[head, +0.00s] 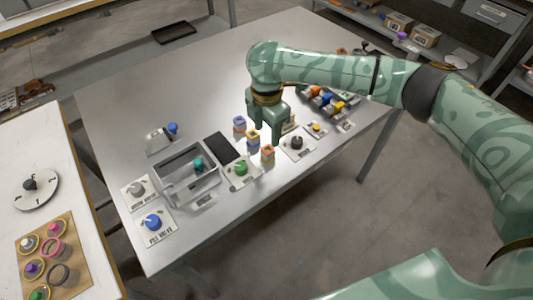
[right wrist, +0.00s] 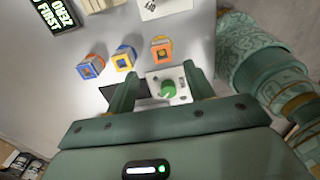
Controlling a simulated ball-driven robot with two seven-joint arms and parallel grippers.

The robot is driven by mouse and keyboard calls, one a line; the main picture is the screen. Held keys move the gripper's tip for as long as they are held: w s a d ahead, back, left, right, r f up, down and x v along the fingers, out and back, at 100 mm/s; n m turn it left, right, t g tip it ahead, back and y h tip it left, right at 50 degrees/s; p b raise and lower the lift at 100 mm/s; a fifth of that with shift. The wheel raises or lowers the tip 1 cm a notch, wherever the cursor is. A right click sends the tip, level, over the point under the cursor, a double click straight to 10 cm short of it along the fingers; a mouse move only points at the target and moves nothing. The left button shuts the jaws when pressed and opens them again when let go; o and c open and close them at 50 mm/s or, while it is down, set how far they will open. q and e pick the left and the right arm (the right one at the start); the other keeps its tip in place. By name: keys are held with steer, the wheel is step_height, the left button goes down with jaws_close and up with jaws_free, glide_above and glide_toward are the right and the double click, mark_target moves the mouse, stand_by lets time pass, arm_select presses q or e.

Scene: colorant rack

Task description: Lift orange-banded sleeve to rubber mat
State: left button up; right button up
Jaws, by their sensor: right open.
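The orange-banded sleeve (head: 267,153) is a small orange block standing at the near end of a row of three on the metal table. It also shows in the right wrist view (right wrist: 161,48), ahead of the fingers. My right gripper (head: 263,130) is open and empty, pointing down over the row; in the right wrist view its two fingers (right wrist: 160,72) stand wide apart, touching no sleeve that I can see. The black rubber mat (head: 222,148) lies flat and bare left of the row. My left gripper is out of view.
Two other sleeves, a yellow-and-blue one (head: 253,138) and a blue one (head: 239,124), stand close behind. A green knob (head: 240,168) and a dark knob (head: 297,142) flank the row. A grey open bin (head: 187,196) stands left of the mat. The table's far left is clear.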

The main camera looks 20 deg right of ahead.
mark_target(268, 151)
step_height(268, 151, down, 2)
steer(key=shift+w+f, duration=0.1)
steer(key=shift+f+b, duration=0.4)
steer(key=shift+f, duration=0.05)
steer(key=f+b, duration=0.2)
steer(key=f, duration=0.1)
steer(key=f+b, duration=0.1)
steer(key=f, duration=0.1)
steer(key=shift+s+d+f, duration=0.1)
steer(key=shift+s+f, duration=0.05)
steer(key=shift+s, duration=0.1)
steer(key=shift+r, duration=0.2)
steer(key=c, duration=1)
